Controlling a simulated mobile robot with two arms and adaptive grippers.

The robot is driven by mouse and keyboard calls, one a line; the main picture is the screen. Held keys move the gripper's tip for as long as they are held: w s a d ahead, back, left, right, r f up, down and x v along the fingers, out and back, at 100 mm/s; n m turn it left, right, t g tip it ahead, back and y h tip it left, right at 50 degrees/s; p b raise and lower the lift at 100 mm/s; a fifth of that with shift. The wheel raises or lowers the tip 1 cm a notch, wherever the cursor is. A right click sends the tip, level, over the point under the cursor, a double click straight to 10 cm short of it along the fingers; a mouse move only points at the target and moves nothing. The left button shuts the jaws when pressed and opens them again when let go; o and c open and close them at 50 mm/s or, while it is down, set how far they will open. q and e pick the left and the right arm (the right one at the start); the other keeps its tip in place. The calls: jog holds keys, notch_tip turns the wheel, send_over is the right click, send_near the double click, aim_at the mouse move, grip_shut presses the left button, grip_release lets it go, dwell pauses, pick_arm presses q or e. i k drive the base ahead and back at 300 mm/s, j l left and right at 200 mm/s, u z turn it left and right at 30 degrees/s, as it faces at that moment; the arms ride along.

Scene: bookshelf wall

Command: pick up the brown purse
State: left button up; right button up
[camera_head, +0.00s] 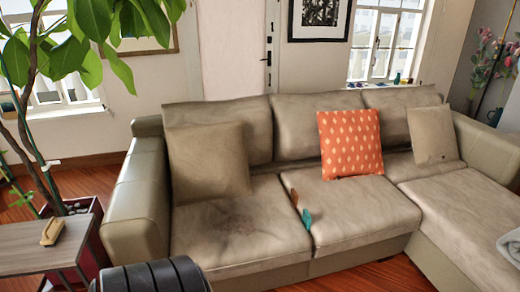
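No object shows clearly as a brown purse. A small tan-brown object (52,232) lies on the grey wooden side table (25,250) at the lower left; it may be the purse, but it is too small to tell. A tiny brown item (294,197) and a teal item (306,218) stick up at the gap between the sofa's seat cushions; what they are is unclear. Neither of my grippers is in view.
A beige sectional sofa (250,235) fills the middle and right. It holds an orange patterned pillow (350,143) and beige pillows (208,162). A leafy plant (95,25) in a dark red pot (92,250) stands left. Reddish wood floor (375,278) shows in front.

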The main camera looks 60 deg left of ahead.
aim_at(294, 196)
jog(key=u, duration=1.55)
